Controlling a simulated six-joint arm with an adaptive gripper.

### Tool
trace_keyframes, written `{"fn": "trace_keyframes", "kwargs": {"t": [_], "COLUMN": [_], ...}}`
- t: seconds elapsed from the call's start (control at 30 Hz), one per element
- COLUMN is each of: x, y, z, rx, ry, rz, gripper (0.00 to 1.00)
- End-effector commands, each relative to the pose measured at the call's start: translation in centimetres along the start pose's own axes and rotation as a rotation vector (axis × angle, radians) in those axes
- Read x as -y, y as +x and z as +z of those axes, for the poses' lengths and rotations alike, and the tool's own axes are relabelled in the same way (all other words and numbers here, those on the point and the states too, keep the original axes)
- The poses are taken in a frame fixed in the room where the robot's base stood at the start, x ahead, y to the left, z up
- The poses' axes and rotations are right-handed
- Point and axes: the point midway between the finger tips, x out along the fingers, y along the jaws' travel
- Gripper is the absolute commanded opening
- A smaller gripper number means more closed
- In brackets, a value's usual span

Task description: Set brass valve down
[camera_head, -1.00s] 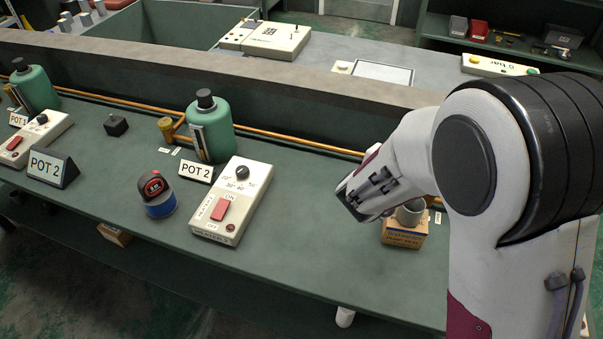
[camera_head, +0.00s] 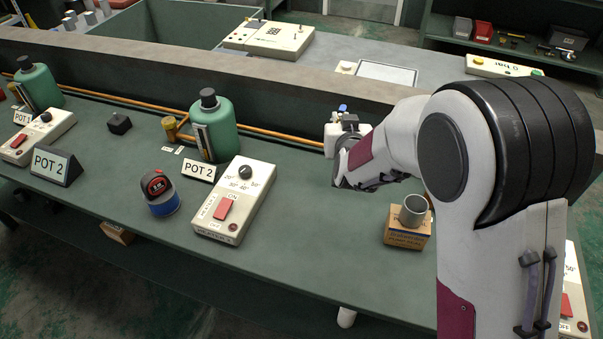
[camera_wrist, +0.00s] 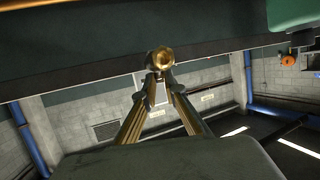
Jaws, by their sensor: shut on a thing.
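In the wrist view my gripper (camera_wrist: 160,78) is shut on a brass valve (camera_wrist: 162,58), whose round end shows between the fingertips. The valve is held clear in the air against the dark bench edge and the room behind. In the head view my wrist hides the fingers and the held valve, above the back part of the green bench (camera_head: 310,230).
A grey cup (camera_head: 413,210) stands on a cardboard box (camera_head: 407,238) below my forearm. Bench between control box and cardboard box is clear.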

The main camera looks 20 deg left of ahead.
Motion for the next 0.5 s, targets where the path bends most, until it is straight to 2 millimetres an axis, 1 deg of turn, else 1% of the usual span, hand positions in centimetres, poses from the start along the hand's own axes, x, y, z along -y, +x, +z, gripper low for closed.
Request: {"fn": "trace_keyframes", "kwargs": {"t": [0.2, 0.5], "x": [2.4, 5.3], "y": [0.8, 1.5], "z": [0.0, 0.5], "rx": [-0.001, 0.001], "ry": [-0.033, -0.075], "rz": [-0.092, -0.213], "gripper": [0.00, 0.00]}}
